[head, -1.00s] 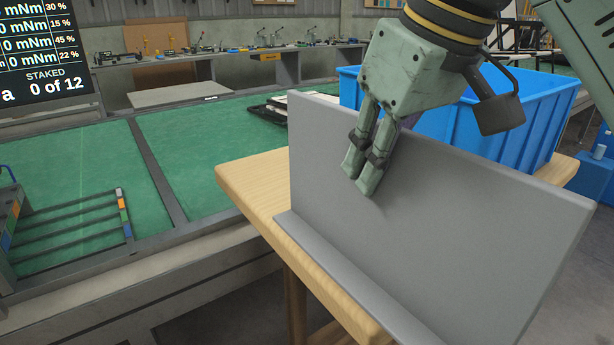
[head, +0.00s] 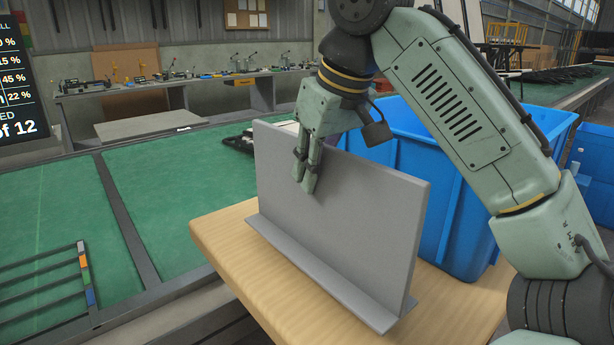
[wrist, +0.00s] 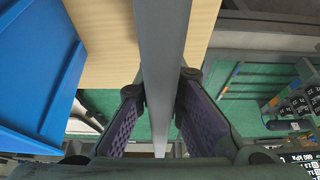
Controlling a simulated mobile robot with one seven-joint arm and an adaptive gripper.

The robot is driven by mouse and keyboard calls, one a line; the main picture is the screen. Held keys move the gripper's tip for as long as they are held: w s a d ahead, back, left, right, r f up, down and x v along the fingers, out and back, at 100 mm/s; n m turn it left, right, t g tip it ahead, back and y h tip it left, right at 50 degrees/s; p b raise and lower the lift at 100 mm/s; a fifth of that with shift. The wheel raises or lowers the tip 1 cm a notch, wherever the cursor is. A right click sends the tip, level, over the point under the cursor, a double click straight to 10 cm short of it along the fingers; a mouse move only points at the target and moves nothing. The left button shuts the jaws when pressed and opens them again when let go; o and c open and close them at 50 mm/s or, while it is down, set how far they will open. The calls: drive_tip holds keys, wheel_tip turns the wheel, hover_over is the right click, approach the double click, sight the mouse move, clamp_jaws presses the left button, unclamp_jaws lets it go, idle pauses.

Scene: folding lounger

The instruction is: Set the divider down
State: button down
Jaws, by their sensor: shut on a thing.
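The divider (head: 350,215) is a flat grey upright panel with a foot flange along its lower edge. It is over the light wooden table (head: 470,305), and its foot appears to be at the tabletop; I cannot tell for certain whether it touches. My gripper (head: 305,180) is shut on the panel's top edge near its far end. In the wrist view the divider (wrist: 163,50) runs between my two finger pads (wrist: 160,110), one on each side. The finger behind the panel is hidden in the head view.
A large blue bin (head: 460,200) stands on the table close behind the divider. A green-topped workbench (head: 150,180) lies to the left, with a slotted rack (head: 60,290) on it. Bare tabletop shows in front of the bin at the right.

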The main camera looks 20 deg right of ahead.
drive_tip(key=shift+w+d+f+p, duration=0.15)
drive_tip(key=shift+w+f+p, duration=0.2)
drive_tip(key=shift+w+f, duration=0.55)
drive_tip(key=shift+w+d+f+p, duration=0.1)
drive_tip(key=shift+w+f+p, duration=0.2)
drive_tip(key=shift+w+f, duration=0.6)
drive_tip(key=shift+s+f, duration=0.15)
drive_tip(key=shift+f, duration=0.05)
drive_tip(key=c, duration=1.7)
unclamp_jaws()
drive_tip(key=shift+r, duration=0.15)
